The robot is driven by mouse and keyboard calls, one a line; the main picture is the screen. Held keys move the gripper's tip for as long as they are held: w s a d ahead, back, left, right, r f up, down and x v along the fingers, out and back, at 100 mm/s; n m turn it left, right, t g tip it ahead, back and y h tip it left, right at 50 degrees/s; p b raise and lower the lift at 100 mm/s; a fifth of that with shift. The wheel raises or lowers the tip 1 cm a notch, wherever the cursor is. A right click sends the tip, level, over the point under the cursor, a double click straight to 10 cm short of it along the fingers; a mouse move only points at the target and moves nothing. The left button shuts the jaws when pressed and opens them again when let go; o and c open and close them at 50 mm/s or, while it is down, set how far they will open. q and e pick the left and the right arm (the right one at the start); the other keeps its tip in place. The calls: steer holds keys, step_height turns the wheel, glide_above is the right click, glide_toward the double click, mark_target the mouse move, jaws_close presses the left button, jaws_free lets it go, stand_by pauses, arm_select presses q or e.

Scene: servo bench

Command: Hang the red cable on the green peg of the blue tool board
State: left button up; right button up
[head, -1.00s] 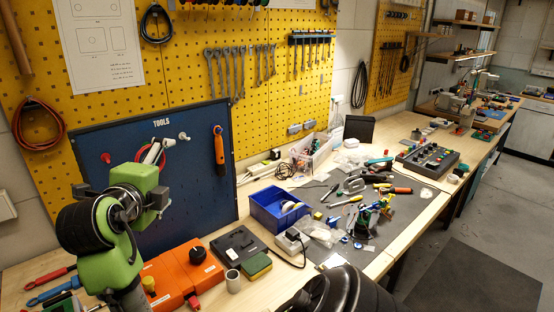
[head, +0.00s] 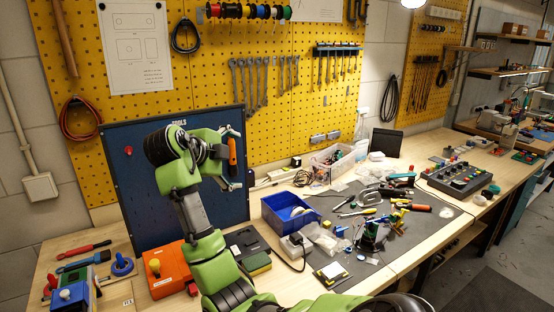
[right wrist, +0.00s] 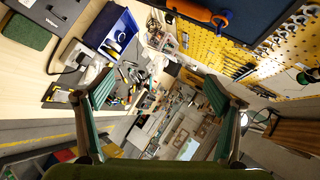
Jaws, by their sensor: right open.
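The blue tool board (head: 118,178) stands upright against the yellow pegboard. A red peg (head: 129,150) shows at its left. My right arm covers its middle, and I see no green peg. A red-orange cable coil (head: 80,118) hangs on the yellow pegboard, left of the board; I cannot tell whether it is the task's cable. My right gripper (head: 236,160) is open in front of the board's right edge, by the orange-handled tool (head: 232,150). In the right wrist view its fingers (right wrist: 157,80) are spread with nothing between them. My left gripper is out of view.
On the bench below the board are an orange box (head: 168,270), a dark case (head: 243,242) and a blue bin (head: 288,212). Loose tools lie on the grey mat (head: 400,240).

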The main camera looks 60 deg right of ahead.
steer(key=s+d+f+n+g+y, duration=0.1)
steer(key=s+d+n+g, duration=0.1)
steer(key=s+d, duration=0.4)
steer(key=d+g, duration=0.1)
steer(key=d, duration=0.2)
steer(key=shift+d+f+n, duration=0.25)
steer(key=shift+n, duration=0.05)
